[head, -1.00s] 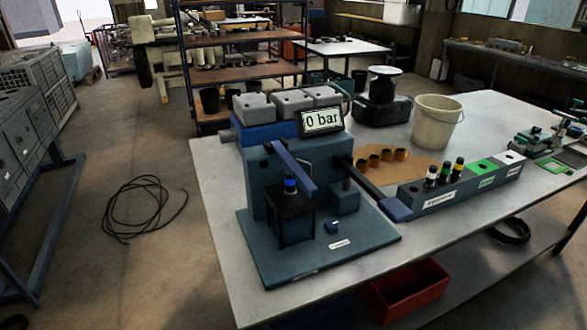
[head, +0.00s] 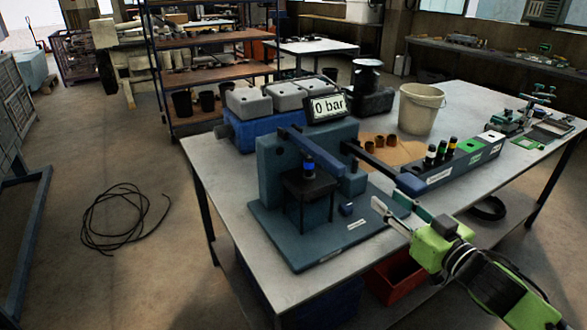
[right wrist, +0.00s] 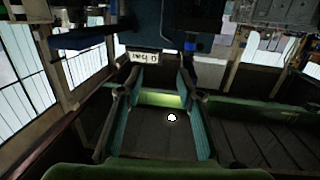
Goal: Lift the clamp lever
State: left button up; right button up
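A blue bar that looks like the clamp lever (head: 296,142) runs along the top of the blue-grey test stand (head: 272,190) in the head view, sloping down toward the front. Beneath its front end an injector with a blue band (head: 308,168) stands upright in a black frame (head: 302,188). A second lever, black with a blue grip (head: 410,184), sticks out to the right. My right gripper (head: 387,198) is open and empty, in front and to the right of the stand, apart from the clamp lever. Its fingers also show spread in the right wrist view (right wrist: 159,75). My left gripper is out of view.
A display (head: 327,107) reads 0 bar. A rack (head: 440,170) with several injectors, a white bucket (head: 421,108) and grey boxes (head: 285,97) share the table (head: 225,205). A red bin (head: 395,278) sits below. A cable coil (head: 125,215) lies on the floor.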

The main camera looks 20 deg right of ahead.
jog(key=n+y, duration=0.1)
jog(key=y, duration=0.1)
send_near(332, 163)
jog(key=shift+t, duration=0.4)
jog(key=w, duration=0.3)
jog(key=w+f, duration=0.1)
jog(key=w, duration=0.5)
jog(key=shift+w+f+p, duration=0.2)
jog(key=shift+w+p, duration=0.2)
jog(key=shift+w+f, duration=0.1)
jog(key=shift+w, duration=0.65)
grip_shut()
